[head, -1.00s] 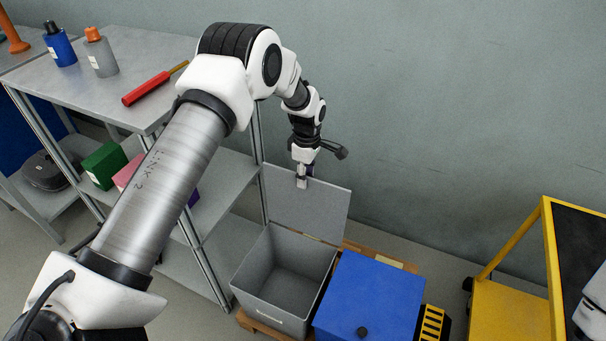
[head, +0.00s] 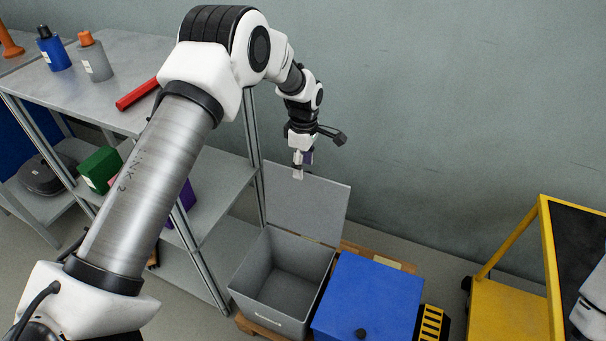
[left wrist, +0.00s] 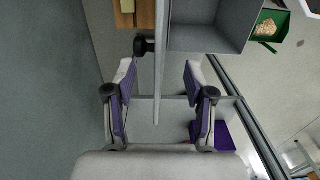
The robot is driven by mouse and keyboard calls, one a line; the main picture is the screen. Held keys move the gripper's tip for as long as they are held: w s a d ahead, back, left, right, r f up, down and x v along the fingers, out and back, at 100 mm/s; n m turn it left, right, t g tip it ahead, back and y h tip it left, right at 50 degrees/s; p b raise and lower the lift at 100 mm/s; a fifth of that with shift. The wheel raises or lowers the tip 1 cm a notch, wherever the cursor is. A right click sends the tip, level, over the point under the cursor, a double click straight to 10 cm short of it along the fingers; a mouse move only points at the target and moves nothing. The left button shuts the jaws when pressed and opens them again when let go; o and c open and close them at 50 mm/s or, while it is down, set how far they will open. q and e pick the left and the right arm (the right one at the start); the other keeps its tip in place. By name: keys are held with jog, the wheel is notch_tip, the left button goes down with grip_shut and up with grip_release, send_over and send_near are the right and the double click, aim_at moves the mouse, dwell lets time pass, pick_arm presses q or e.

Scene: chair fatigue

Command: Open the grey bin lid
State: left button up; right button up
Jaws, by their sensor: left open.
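My left gripper (head: 298,172) is at the top edge of the lid, above the bin's back side. In the left wrist view, my left gripper (left wrist: 158,78) is open, with its two fingers apart on either side of the lid (left wrist: 161,55), which shows as a thin edge. The bin (left wrist: 212,38) opens to the right of the lid there. My right gripper is out of view.
A blue-lidded bin (head: 370,294) stands right of the grey one. A metal shelf (head: 226,180) is close on the left, with bottles and a red-handled tool (head: 136,94) on top. A yellow cart (head: 507,311) is at the right. Open wall lies behind.

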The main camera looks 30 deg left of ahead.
pick_arm(q)
notch_tip(320, 180, up, 8)
jog(key=shift+f, duration=0.25)
